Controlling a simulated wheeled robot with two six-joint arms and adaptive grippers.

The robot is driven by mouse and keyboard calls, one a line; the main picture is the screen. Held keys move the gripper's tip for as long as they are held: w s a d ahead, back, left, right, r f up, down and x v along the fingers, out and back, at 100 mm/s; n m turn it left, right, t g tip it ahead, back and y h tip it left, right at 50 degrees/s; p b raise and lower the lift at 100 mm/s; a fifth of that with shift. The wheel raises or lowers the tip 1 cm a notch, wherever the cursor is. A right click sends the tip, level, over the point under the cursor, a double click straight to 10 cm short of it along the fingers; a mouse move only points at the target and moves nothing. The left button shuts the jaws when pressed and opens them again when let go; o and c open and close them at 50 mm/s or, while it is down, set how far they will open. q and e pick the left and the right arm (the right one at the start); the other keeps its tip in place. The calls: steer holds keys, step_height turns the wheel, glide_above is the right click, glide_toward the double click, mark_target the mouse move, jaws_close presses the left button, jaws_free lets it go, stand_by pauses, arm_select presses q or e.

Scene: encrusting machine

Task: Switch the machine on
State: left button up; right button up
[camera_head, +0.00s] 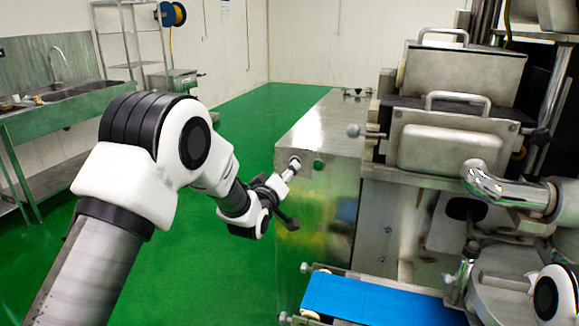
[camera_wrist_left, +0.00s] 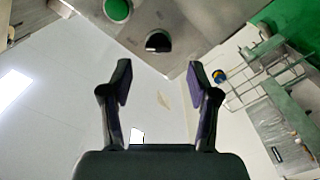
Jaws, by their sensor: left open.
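The machine (camera_head: 322,130) is a steel unit in the middle and right of the head view. Its near box face carries a round green button (camera_head: 318,165), with a small round switch (camera_head: 295,162) to its left. In the left wrist view the green button (camera_wrist_left: 118,10) is at the top edge, and a dark round knob (camera_wrist_left: 158,41) is beyond the fingers. My left gripper (camera_head: 284,198) is beside the box face, just below the switch. In the wrist view its two fingers (camera_wrist_left: 159,82) are apart, with nothing between them. My right gripper cannot be made out.
A blue conveyor belt (camera_head: 375,300) lies low at the front of the machine. Steel hoppers with handles (camera_head: 455,140) stand above it. A sink bench (camera_head: 70,110) and a wire shelf (camera_head: 130,45) are at the left. Green floor (camera_head: 240,130) lies clear between.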

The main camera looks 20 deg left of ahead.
arm_select(q)
steer(key=w, duration=0.4)
steer(key=shift+w+d+p, duration=0.15)
steer(key=shift+w+p, duration=0.15)
steer(key=shift+p, duration=0.05)
steer(key=shift+d, duration=0.15)
jaws_close()
steer(key=shift+f+m, duration=0.1)
steer(key=shift+m, duration=0.2)
steer(key=shift+m+b, duration=3.95)
steer(key=shift+m, duration=4.75)
